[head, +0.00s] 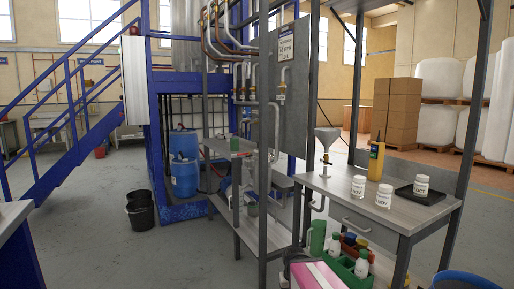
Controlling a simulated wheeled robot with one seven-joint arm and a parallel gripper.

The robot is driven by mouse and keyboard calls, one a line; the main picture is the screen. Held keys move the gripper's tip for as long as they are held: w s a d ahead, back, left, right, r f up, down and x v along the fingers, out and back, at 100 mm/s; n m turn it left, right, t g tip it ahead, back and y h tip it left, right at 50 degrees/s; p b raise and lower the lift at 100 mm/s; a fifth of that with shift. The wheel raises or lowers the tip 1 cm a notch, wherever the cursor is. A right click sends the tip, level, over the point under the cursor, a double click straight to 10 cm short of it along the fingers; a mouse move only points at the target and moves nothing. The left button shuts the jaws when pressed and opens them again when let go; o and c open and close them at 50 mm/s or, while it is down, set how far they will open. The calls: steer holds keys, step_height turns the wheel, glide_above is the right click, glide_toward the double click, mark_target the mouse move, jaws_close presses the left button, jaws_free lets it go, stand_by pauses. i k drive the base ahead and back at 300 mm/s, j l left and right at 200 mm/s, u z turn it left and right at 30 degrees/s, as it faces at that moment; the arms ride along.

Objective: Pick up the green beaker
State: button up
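My gripper is not in view.
A pink-topped box (318,275) and dark metal uprights (264,200) stand in front. Open floor lies at left, near a black bucket (140,214).

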mark_target(233, 142)
steer(key=z, duration=3.85)
steer(key=k+j+z, duration=0.15)
steer(key=k+z, duration=0.2)
steer(key=k+j+z, duration=0.1)
steer(key=k+z, duration=0.65)
steer(key=k, duration=0.75)
steer(key=k+l, duration=0.15)
steer(key=k, duration=0.7)
steer(key=k+u, duration=0.35)
steer(key=k, duration=0.15)
steer(key=k+u, duration=0.4)
steer(key=k+j+u, duration=0.35)
steer(key=k, duration=0.25)
